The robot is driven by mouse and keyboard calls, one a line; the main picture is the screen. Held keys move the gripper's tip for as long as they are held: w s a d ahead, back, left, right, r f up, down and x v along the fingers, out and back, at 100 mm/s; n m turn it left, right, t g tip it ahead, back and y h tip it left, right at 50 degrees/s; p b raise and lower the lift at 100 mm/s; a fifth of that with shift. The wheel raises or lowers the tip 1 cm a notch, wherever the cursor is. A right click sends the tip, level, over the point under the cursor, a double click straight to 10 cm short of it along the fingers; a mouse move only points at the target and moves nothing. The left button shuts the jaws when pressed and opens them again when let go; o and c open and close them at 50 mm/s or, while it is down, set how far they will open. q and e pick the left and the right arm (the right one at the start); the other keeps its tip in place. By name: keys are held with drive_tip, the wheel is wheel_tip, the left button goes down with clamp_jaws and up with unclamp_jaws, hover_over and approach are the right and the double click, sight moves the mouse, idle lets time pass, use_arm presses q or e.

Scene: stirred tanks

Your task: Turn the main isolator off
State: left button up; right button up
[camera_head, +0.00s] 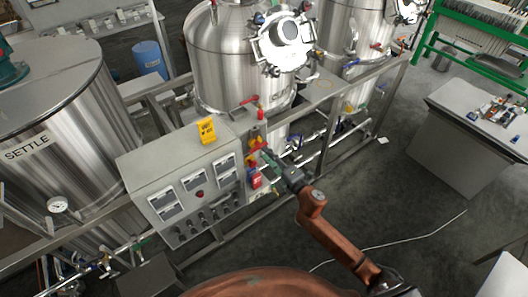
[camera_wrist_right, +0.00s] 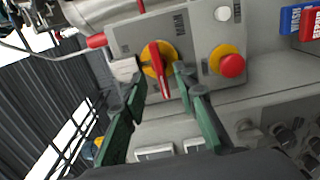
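The main isolator is a red bar handle (camera_wrist_right: 160,72) on a yellow disc, set on a grey plate with lettering beside it. In the wrist view the handle runs nearly up and down, tilted slightly. In the head view the isolator (camera_head: 257,142) shows as a small red and yellow patch at the right end of the control box, partly covered by my gripper. My right gripper (camera_wrist_right: 160,80) is open, its green fingers either side of the handle's lower part. I cannot tell whether either finger touches it. The head view shows this gripper (camera_head: 268,157) too. My left gripper is not in view.
A red push button (camera_wrist_right: 232,66) on a yellow collar sits right of the isolator. Blue (camera_wrist_right: 290,19) and red tags hang further right. The grey control box (camera_head: 160,160) carries meters, knobs and a yellow sign (camera_head: 206,131). Steel tanks (camera_head: 225,60) and pipes stand behind.

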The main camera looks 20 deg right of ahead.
drive_tip(key=v, duration=0.9)
drive_tip(key=shift+s+r, duration=0.1)
